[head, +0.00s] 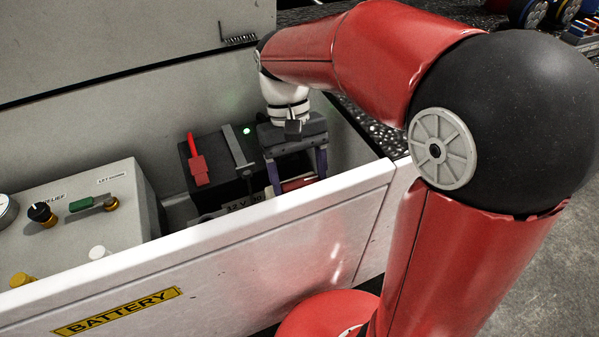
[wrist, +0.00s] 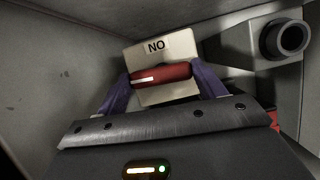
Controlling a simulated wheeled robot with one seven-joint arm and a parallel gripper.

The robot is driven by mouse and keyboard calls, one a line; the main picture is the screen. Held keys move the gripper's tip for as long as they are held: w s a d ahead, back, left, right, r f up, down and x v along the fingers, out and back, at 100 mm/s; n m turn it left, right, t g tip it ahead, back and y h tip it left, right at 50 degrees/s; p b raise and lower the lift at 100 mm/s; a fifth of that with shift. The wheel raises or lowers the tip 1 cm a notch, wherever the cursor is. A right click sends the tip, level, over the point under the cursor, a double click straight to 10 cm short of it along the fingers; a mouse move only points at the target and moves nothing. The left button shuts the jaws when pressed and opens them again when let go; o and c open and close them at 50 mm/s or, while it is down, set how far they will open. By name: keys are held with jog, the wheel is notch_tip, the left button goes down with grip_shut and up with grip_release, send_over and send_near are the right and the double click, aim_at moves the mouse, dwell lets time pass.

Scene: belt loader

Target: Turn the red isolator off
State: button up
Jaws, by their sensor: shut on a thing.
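The red isolator handle (wrist: 160,76) lies crosswise on a pale plate (wrist: 166,96) in the wrist view, with a white stripe on its left half. A label (wrist: 156,46) above it reads "NO" in this view, which may be "ON" upside down. My gripper (wrist: 161,80) is shut on the handle, one purple finger at each end. In the head view my gripper (head: 296,178) reaches down into the battery bay, and a bit of the red handle (head: 297,184) shows between its fingers. Any other label is hidden.
A black battery (head: 222,165) with a red terminal cover (head: 198,170) stands left of my gripper. The white bay wall (head: 250,240) with a "BATTERY" label rises in front. A grey control box (head: 80,215) with knobs is at left. A dark round socket (wrist: 284,38) sits beside the isolator.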

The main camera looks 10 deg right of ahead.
jog(key=shift+n, duration=0.5)
jog(key=o, duration=1)
jog(key=v, duration=0.7)
jog(key=shift+w+a+r, duration=0.15)
jog(key=shift+r, duration=0.2)
